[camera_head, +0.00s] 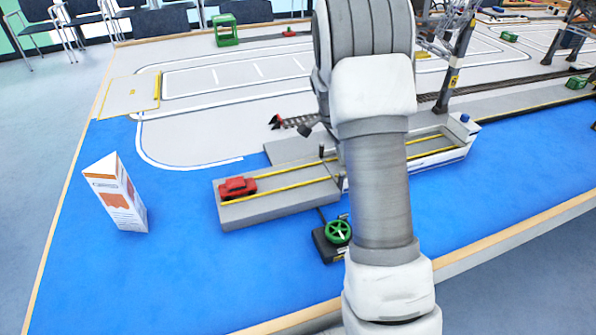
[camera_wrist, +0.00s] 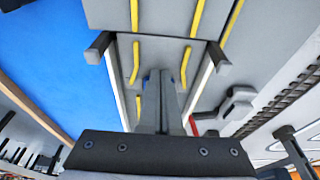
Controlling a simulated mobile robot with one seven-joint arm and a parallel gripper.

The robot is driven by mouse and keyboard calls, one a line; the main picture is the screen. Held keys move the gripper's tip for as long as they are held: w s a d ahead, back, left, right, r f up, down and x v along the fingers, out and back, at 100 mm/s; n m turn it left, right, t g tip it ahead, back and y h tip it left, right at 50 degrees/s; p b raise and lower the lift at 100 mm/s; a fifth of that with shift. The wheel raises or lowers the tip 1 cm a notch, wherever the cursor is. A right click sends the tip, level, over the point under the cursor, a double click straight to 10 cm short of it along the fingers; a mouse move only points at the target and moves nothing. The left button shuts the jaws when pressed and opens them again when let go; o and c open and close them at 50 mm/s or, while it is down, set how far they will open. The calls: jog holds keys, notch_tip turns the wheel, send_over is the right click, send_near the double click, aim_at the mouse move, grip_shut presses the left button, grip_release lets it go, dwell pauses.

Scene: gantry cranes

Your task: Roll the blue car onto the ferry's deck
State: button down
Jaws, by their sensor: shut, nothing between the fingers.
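The ferry (camera_head: 462,150), with a white hull, grey deck and yellow lines, lies right of the grey pier (camera_head: 285,203) in the head view. In the wrist view its deck (camera_wrist: 124,58) is below the pier (camera_wrist: 115,12), between white sides. My gripper (camera_wrist: 160,76) is shut and empty above the deck. In the head view my arm hides it, the pier's end and part of the ferry. A small blue patch (camera_wrist: 147,76) shows beside the fingertips in the wrist view; I cannot tell whether it is the blue car. No whole blue car is visible.
A red car (camera_head: 237,188) stands on the pier. A green wheel (camera_head: 338,232) on a dark base is in front of it. A white-orange carton (camera_head: 115,192) stands on the blue surface at left. Dark posts (camera_wrist: 98,47) flank the pier's end. A crane (camera_head: 455,65) stands behind the ferry.

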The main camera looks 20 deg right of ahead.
jog(key=shift+d+p, duration=1.1)
jog(key=shift+d, duration=6.35)
jog(key=shift+a, duration=0.15)
jog(key=shift+a+r, duration=0.25)
jog(key=shift+a, duration=0.25)
jog(key=d+p+v, duration=0.2)
jog(key=p+v, duration=0.4)
jog(key=v, duration=0.3)
jog(key=shift+r+p, duration=0.35)
jog(key=shift+r, duration=0.25)
jog(key=shift+d, duration=0.1)
